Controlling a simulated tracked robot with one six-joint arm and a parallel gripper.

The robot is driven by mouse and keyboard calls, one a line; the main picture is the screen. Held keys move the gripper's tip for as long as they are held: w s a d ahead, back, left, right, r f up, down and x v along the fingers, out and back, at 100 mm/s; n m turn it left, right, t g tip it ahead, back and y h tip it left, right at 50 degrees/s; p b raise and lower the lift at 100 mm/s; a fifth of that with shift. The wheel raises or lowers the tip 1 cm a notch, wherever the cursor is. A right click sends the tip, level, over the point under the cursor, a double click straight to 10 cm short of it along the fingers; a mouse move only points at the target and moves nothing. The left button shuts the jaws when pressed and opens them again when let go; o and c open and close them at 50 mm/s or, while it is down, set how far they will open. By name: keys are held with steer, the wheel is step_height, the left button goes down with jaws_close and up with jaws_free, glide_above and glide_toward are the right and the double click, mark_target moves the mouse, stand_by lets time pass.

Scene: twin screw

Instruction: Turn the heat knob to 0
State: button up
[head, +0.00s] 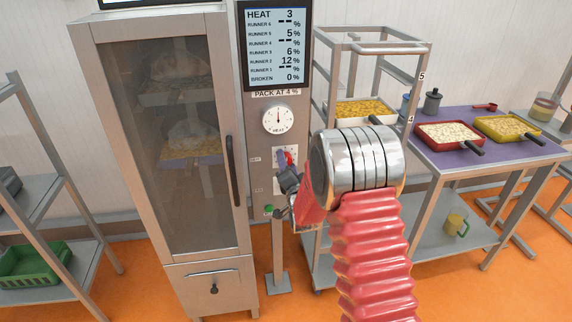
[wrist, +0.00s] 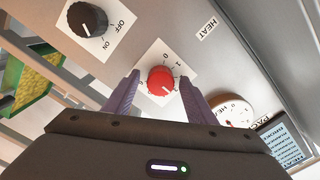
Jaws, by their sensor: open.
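The red heat knob (wrist: 161,80) sits on a white numbered plate in the wrist view, beside a HEAT label. Its white mark points toward the lower right of that picture; the number it meets is hard to read. The purple fingers of my gripper (wrist: 159,84) are open, one on each side of the knob; I cannot tell whether they touch it. In the head view my gripper (head: 285,160) is at the panel and partly hides the red knob (head: 290,158). The display (head: 276,45) reads HEAT 3, and a round heat dial (head: 278,119) is below it.
A black OFF/ON knob (wrist: 87,18) is near the red one. A green button (head: 269,209) is lower on the panel. A glass-fronted cabinet (head: 165,220) stands close left. A metal rack (head: 421,72) and a purple-topped table (head: 478,158) with trays are at right.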

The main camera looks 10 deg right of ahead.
steer(key=shift+w, duration=0.1)
steer(key=shift+c, duration=0.4)
steer(key=c, duration=0.9)
steer(key=shift+a, duration=0.2)
steer(key=shift+c, duration=0.3)
steer(key=shift+d, duration=0.15)
steer(key=shift+f, duration=0.1)
